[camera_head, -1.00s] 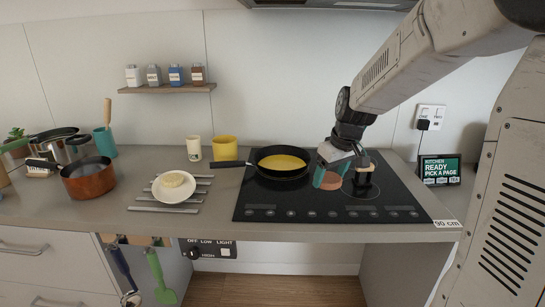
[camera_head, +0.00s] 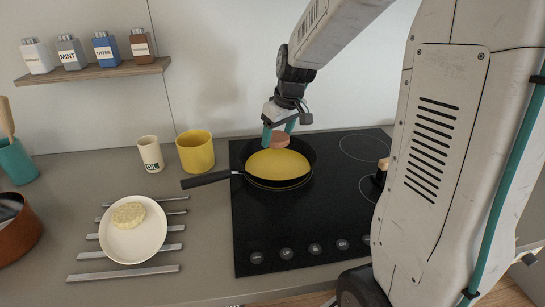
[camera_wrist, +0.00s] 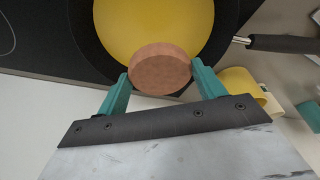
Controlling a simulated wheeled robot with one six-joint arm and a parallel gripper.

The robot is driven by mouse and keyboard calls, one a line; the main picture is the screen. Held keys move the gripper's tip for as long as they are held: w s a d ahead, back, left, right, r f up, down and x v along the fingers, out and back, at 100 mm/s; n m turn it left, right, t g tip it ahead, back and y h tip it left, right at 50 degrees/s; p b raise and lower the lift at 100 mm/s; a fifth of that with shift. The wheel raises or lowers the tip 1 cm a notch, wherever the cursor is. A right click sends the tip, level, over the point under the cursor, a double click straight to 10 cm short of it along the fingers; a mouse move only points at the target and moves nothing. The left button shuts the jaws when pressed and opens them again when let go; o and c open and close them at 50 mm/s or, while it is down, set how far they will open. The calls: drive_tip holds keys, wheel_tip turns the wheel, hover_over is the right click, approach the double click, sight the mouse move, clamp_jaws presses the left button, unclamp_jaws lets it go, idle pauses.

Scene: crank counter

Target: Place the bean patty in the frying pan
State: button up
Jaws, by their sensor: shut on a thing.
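My gripper (camera_head: 279,137) is shut on a reddish-brown round patty (camera_head: 281,139), with one teal finger on each side. The patty also shows between the fingers in the wrist view (camera_wrist: 160,69). It is over the far part of the black frying pan (camera_head: 241,157); I cannot tell whether it touches anything below. A smooth yellow disc (camera_head: 278,169) fills most of the pan; I cannot tell if it is food or the pan's inside. A second, pale patty (camera_head: 128,215) lies on a white plate (camera_head: 145,243) at left.
The pan stands on the black hob (camera_head: 300,222), its handle (camera_head: 206,179) pointing left. A yellow mug (camera_head: 195,153) and an oil cup (camera_head: 150,154) stand left of it. A copper pot (camera_head: 17,232) is at far left. A spice shelf (camera_head: 95,72) hangs behind.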

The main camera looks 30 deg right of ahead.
sight(283, 139)
wheel_tip(283, 139, down, 8)
drive_tip(key=shift+d+r, duration=0.1)
drive_tip(key=shift+s, duration=0.1)
idle(0.3)
drive_tip(key=o, duration=1.1)
drive_tip(key=v, duration=1)
drive_tip(key=shift+r, duration=0.4)
drive_tip(key=shift+s+r, duration=0.35)
drive_tip(key=shift+r, duration=0.25)
drive_tip(key=s+a+r, duration=0.1)
drive_tip(key=s+a, duration=0.3)
drive_tip(key=s, duration=0.4)
drive_tip(key=s+a+r+m+g, duration=0.1)
drive_tip(key=s+a, duration=0.3)
drive_tip(key=s, duration=0.4)
drive_tip(key=s+a+r+m, duration=0.1)
drive_tip(key=s+a, duration=0.3)
drive_tip(key=s, duration=0.5)
drive_tip(key=shift+r+g+h, duration=0.25)
drive_tip(key=shift+g+h, duration=0.05)
drive_tip(key=shift+g, duration=0.1)
